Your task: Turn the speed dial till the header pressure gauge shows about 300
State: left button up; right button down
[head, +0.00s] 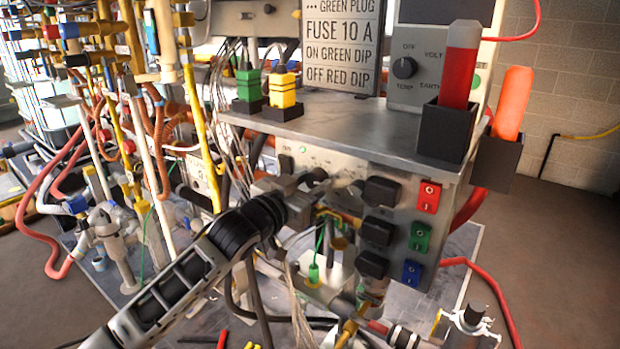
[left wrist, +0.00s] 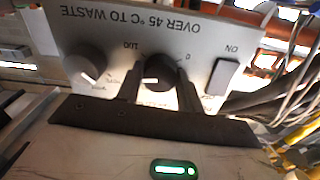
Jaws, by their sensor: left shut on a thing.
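The dark round speed dial (left wrist: 160,76) sits on a grey panel (left wrist: 215,50) in the left wrist view, between printed marks 0 and 100. Its white pointer mark points to the picture's left. My left gripper (left wrist: 159,92) has one finger on each side of the dial and is shut on it. In the head view my left gripper (head: 318,187) reaches the front panel under the grey shelf, and partly hides the dial area. No header pressure gauge can be made out in either view. My right gripper is not in view.
A second knob (left wrist: 84,64) and a dark ON switch (left wrist: 221,77) flank the dial. Black blocks (head: 381,191) and red, green and blue switches (head: 419,236) are to the right. The shelf (head: 350,118) overhangs the panel. Pipes and loose cables crowd the left and below.

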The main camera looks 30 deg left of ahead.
pick_arm(q)
jog(key=o, duration=0.9)
jog(key=shift+o, duration=0.5)
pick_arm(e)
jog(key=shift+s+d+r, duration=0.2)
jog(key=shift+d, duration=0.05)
pick_arm(q)
jog(key=shift+s, duration=0.1)
